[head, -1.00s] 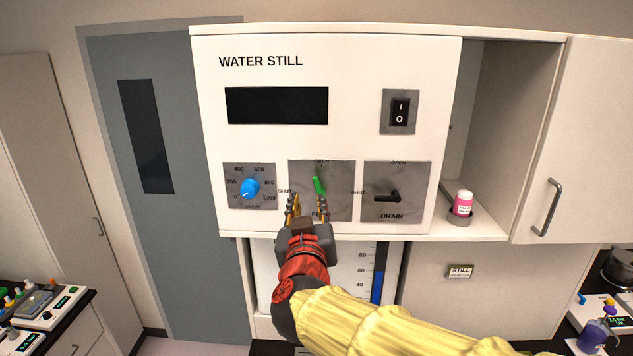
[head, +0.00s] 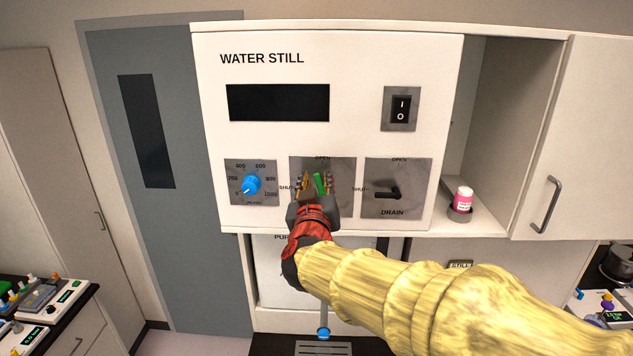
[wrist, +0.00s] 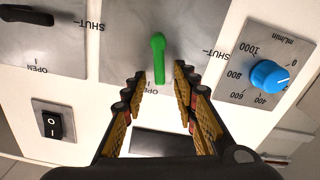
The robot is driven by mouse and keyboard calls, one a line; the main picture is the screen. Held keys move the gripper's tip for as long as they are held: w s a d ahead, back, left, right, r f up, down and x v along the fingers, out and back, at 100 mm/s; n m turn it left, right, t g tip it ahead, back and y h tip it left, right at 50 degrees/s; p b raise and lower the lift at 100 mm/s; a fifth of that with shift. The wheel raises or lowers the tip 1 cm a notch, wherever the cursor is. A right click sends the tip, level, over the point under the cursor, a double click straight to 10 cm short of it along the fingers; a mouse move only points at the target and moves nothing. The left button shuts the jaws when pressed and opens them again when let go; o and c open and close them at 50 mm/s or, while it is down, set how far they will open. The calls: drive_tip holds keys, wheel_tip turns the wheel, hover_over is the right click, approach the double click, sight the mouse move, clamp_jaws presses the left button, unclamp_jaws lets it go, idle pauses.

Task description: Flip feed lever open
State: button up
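The green feed lever (head: 320,183) is on a grey plate (head: 345,166) in the lower middle of the white water still (head: 350,60). In the wrist view, which shows the panel upside down, the lever (wrist: 158,58) points towards the OPEN mark. My gripper (head: 314,184) is in front of the feed plate and hides its lower part. Its fingers are spread in the wrist view (wrist: 157,80), with the lever's free end between the fingertips. I see a gap on both sides of the lever.
The blue dial (head: 251,185) is left of the feed plate. The black drain lever (head: 388,193) is to its right, pointing towards SHUT. A power switch (head: 400,109) sits above. A pink-labelled bottle (head: 462,199) stands on the open shelf at right.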

drive_tip(key=shift+c, duration=0.5)
clamp_jaws()
drive_tip(key=m+b, duration=0.1)
drive_tip(key=d+m+b, duration=0.1)
drive_tip(key=m, duration=0.1)
drive_tip(key=shift+d, duration=0.1)
unclamp_jaws()
drive_tip(key=shift+o, duration=0.5)
